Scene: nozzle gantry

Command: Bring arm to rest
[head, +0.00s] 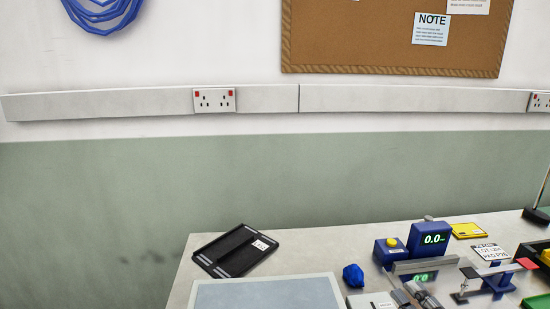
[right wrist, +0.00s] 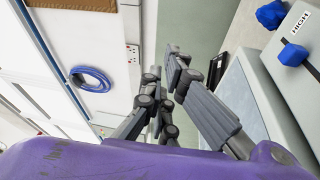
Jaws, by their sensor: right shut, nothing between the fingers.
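My right gripper (head: 416,293) shows at the bottom edge of the head view, low at the front of the bench among the instruments. In the right wrist view its grey fingers (right wrist: 166,78) are together with nothing between them. The purple part at the bottom of that view is my own arm. The right arm behind the gripper is mostly out of the head view. My left gripper and arm show in neither view.
The bench (head: 310,241) holds a black tray (head: 236,251), a grey-blue mat (head: 265,295), a blue lump (head: 353,276), a blue box with yellow button (head: 389,252) and a blue display (head: 430,242). A red-ended fixture (head: 525,263) stands right. A blue coil (right wrist: 92,78) hangs on the wall.

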